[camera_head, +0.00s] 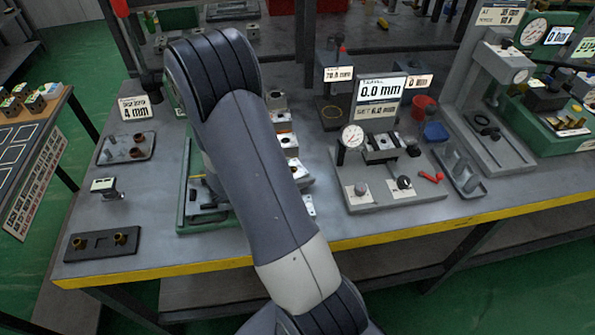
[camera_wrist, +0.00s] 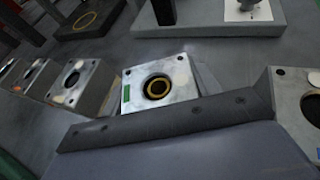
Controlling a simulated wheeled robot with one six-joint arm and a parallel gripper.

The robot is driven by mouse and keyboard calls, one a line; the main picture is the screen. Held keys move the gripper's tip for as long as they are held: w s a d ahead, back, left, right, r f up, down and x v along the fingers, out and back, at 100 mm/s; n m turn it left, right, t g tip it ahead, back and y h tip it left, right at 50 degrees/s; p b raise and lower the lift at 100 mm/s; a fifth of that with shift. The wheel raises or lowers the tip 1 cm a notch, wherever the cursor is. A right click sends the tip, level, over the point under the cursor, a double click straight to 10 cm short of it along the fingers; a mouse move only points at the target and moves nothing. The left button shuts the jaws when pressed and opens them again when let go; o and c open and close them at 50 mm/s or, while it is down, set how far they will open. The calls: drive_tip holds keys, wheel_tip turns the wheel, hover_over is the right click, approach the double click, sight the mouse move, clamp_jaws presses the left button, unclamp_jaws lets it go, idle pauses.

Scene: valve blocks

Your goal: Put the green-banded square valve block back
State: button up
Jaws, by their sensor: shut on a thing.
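The green-banded square valve block (camera_wrist: 150,90) is a pale metal block with a round, yellow-ringed bore and a green mark on its left side, in the middle of the wrist view. My gripper (camera_wrist: 165,124) shows as a dark bar with screws along the block's near side. It is shut on this block; its fingertips are mostly hidden. The block is in line with similar blocks. I cannot tell whether it rests on a surface or hangs just above. In the head view my arm hides the gripper and this block.
Similar blocks stand left (camera_wrist: 82,85) and right (camera_wrist: 296,105) of the held one in the wrist view; part of their row (camera_head: 287,143) shows in the head view. A gauge fixture (camera_head: 385,175) stands right of my arm. A dark tray (camera_head: 102,243) lies at the left front.

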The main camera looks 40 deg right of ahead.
drive_tip(key=o, duration=1.3)
drive_tip(key=shift+f, duration=0.1)
drive_tip(key=shift+r, duration=0.25)
drive_tip(key=v, duration=1.2)
